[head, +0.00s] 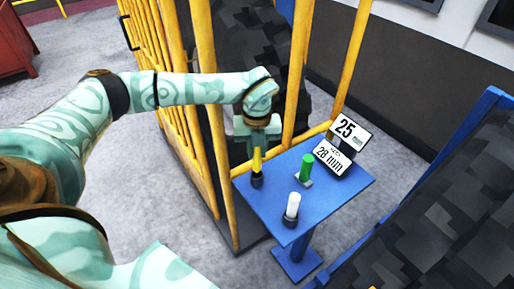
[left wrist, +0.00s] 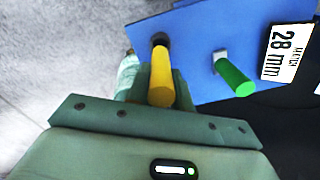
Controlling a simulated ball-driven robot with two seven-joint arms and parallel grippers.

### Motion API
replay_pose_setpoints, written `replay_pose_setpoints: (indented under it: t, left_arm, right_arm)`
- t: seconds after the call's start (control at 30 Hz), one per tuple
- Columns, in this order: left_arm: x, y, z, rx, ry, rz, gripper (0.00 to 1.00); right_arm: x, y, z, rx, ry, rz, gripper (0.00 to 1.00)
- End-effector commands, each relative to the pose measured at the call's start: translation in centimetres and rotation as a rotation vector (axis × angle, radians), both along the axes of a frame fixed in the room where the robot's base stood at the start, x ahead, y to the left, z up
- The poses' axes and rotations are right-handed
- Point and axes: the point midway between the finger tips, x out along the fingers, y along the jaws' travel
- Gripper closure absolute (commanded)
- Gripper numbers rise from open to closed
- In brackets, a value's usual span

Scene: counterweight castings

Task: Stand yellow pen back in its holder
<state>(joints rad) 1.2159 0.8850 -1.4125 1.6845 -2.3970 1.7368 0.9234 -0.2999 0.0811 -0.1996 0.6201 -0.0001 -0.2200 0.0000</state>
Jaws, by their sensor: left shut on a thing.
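The yellow pen (head: 257,160) is upright at the left corner of the blue table. My left gripper (head: 257,146) is shut on its upper part, and the pen also shows in the left wrist view (left wrist: 161,85). Its lower end meets a small dark holder (head: 257,181), which also shows in the left wrist view (left wrist: 160,39). I cannot tell how deep the pen sits in it. My right gripper is not in view.
On the blue table (head: 335,190) a green pen (head: 305,167) stands in a grey holder and a white pen (head: 293,205) in a dark one. Signs reading 25 (head: 350,131) and 28 mm (head: 332,158) stand behind. Yellow bars (head: 209,110) rise close behind my left arm.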

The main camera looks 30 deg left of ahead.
Motion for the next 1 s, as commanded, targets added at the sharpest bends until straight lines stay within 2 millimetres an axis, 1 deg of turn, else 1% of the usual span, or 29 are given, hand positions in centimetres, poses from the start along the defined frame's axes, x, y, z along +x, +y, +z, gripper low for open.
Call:
replay_pose_setpoints:
  t: [1.0]
  left_arm:
    - [0.0, 0.0, -2.7, 0.001, 0.001, 0.000, 0.92]
  right_arm:
    - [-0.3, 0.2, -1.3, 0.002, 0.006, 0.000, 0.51]
